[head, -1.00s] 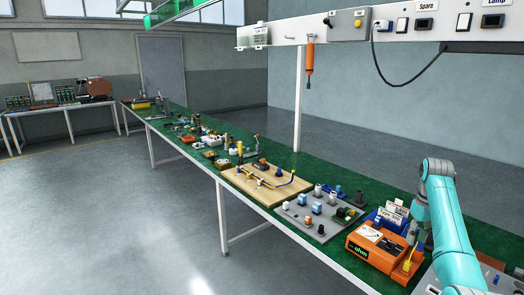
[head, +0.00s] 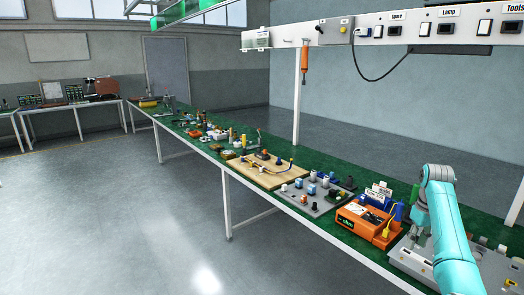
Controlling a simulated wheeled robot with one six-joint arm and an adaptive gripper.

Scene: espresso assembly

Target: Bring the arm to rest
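A long green-topped bench (head: 325,200) runs from the back left to the right. It carries a wooden board (head: 242,172), a grey board (head: 318,205) and a grey panel (head: 407,262) near my arm. An orange tool (head: 305,65) hangs above. The floor (head: 130,230) at left is clear.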

